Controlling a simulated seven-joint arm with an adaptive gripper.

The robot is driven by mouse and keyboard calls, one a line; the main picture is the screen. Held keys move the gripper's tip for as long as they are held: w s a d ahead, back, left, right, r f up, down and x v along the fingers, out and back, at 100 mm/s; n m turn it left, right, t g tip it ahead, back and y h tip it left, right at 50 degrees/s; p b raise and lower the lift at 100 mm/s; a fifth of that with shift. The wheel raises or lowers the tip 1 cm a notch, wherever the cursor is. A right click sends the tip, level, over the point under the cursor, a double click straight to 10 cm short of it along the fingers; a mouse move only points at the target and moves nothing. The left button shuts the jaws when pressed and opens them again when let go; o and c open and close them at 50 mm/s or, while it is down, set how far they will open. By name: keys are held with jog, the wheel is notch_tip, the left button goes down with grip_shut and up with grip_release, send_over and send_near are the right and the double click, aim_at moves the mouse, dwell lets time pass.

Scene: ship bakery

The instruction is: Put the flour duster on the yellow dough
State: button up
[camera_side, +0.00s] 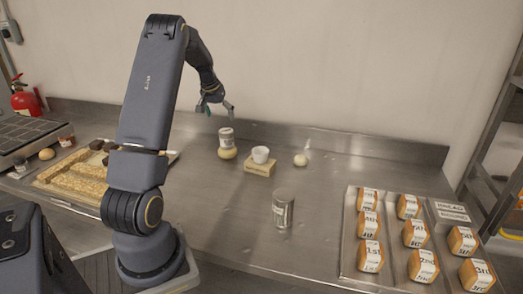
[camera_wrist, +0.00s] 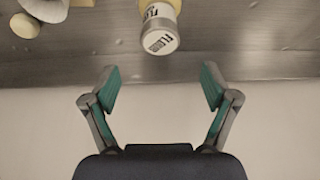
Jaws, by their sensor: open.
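The flour duster (camera_side: 226,137), a pale can with a printed label and metallic cap, stands upright on the yellow dough (camera_side: 227,154) near the back of the steel counter. In the wrist view the duster (camera_wrist: 160,32) shows top-on at the upper middle, with a bit of the yellow dough (camera_wrist: 163,3) at the frame edge. My gripper (camera_side: 217,109) is open and empty, above the duster and towards the wall. In the wrist view its fingertips (camera_wrist: 160,78) are spread wide and apart from the duster, with only counter and wall between them.
A white cup (camera_side: 261,154) sits on a wooden block (camera_side: 259,167) right of the dough. A pale dough ball (camera_side: 301,160) lies further right. Packaged loaves fill a tray (camera_side: 349,228) at right.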

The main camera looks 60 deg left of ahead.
jog(key=w+d+r+m+t+h, duration=0.1)
jog(key=d+r, duration=0.3)
jog(key=d, duration=0.5)
jog(key=w+d+r+m, duration=0.15)
jog(key=d+r, duration=0.25)
jog(key=d, duration=0.4)
jog(key=w+d+r+m+t+h, duration=0.15)
jog(key=d+r, duration=0.25)
jog(key=d, duration=0.5)
jog(key=s+d+f+m, duration=0.1)
jog(key=s+d+m, duration=0.4)
jog(key=s+d, duration=1.1)
jog(key=d, duration=0.4)
jog(key=shift+f+h, duration=0.35)
